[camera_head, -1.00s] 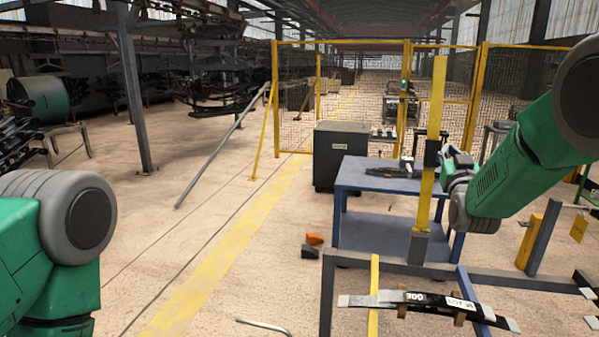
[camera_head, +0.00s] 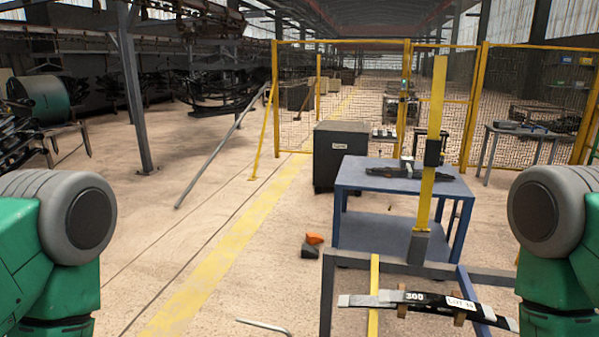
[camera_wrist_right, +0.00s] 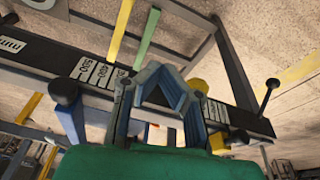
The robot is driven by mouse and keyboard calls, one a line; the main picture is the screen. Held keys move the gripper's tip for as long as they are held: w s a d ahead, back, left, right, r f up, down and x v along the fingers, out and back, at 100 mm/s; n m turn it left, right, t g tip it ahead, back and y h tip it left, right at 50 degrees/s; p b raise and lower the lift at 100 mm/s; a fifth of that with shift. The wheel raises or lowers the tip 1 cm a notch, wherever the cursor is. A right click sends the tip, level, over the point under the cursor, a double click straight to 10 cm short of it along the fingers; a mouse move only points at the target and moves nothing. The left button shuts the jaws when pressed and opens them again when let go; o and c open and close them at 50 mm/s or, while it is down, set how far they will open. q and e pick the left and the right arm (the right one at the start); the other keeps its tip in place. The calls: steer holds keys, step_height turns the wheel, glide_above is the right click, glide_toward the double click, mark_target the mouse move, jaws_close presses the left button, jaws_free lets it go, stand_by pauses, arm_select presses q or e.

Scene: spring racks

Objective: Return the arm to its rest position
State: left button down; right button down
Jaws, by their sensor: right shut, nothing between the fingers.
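My right arm (camera_head: 553,250) is folded at the right edge of the head view, with its grey joint upright and its green link running down out of the picture. Its gripper is outside the head view. In the right wrist view the right gripper (camera_wrist_right: 160,90) is shut and empty, its fingertips together. A dark bar with white labels (camera_wrist_right: 60,62) runs behind the fingers there. My left arm (camera_head: 60,240) is at the left edge of the head view in a similar folded pose. The left gripper is not seen.
A blue table (camera_head: 385,175) stands beyond a grey frame with a yellow post (camera_head: 430,150). A leaf spring marked 300 (camera_head: 415,297) lies on the frame in front. Floor left of the frame is mostly clear.

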steer(key=s+a+g+b, duration=0.1)
steer(key=s+a+g, duration=0.15)
steer(key=s, duration=0.75)
step_height(320, 180, down, 8)
steer(key=w+n+b, duration=0.1)
steer(key=w+b, duration=0.1)
steer(key=b, duration=0.6)
steer(key=shift+f, duration=0.15)
steer(key=shift+w, duration=0.1)
steer(key=shift+w+d, duration=0.1)
